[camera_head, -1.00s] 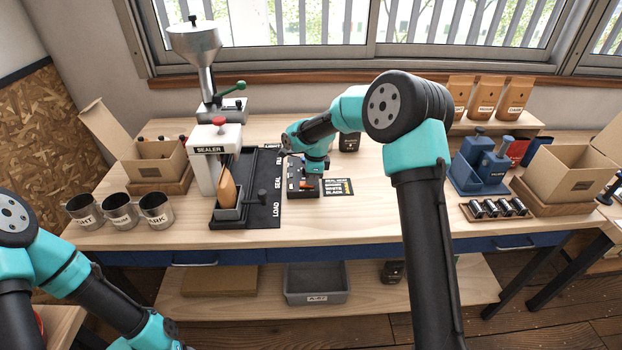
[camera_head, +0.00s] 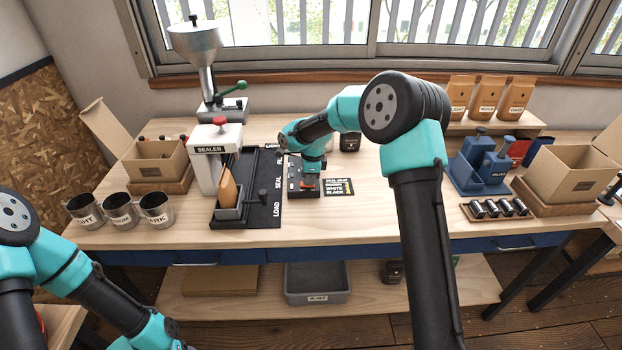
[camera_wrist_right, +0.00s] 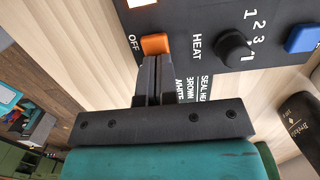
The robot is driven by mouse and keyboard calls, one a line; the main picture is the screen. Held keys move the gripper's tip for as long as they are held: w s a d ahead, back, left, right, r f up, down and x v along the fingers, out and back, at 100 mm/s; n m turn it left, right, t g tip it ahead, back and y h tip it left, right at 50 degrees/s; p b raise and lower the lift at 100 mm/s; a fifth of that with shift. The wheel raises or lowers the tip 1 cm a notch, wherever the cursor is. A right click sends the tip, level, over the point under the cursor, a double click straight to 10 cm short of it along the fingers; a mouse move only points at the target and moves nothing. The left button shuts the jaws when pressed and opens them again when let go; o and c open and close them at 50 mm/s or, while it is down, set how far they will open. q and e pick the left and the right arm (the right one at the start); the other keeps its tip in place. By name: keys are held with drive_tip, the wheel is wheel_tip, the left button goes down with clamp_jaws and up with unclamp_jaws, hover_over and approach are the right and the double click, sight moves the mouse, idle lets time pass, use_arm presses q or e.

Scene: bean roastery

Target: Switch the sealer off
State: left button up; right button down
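The white sealer (camera_head: 204,170) stands left of centre on the bench, with a brown bag (camera_head: 228,188) upright in the grey holder before it. Its black control box (camera_head: 305,191) sits to the right, partly hidden by my right wrist. In the right wrist view, the panel shows an orange rocker switch (camera_wrist_right: 155,44) beside the word OFF, a black heat knob (camera_wrist_right: 233,52) and a blue button (camera_wrist_right: 303,38). My right gripper (camera_wrist_right: 152,64) is shut and empty, its fingertips right at the orange switch's edge; contact is unclear. My left gripper is out of view; only its arm shows at lower left.
A label card (camera_head: 338,187) lies right of the control box. Three metal cups (camera_head: 119,212) stand at the left front. An open cardboard box (camera_head: 572,172) and a blue holder (camera_head: 480,170) are at right.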

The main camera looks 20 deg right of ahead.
drive_tip(key=shift+a+r, duration=0.15)
drive_tip(key=shift+a, duration=0.25)
wheel_tip(320, 180, up, 14)
drive_tip(key=d, duration=0.2)
drive_tip(key=shift+s, duration=0.2)
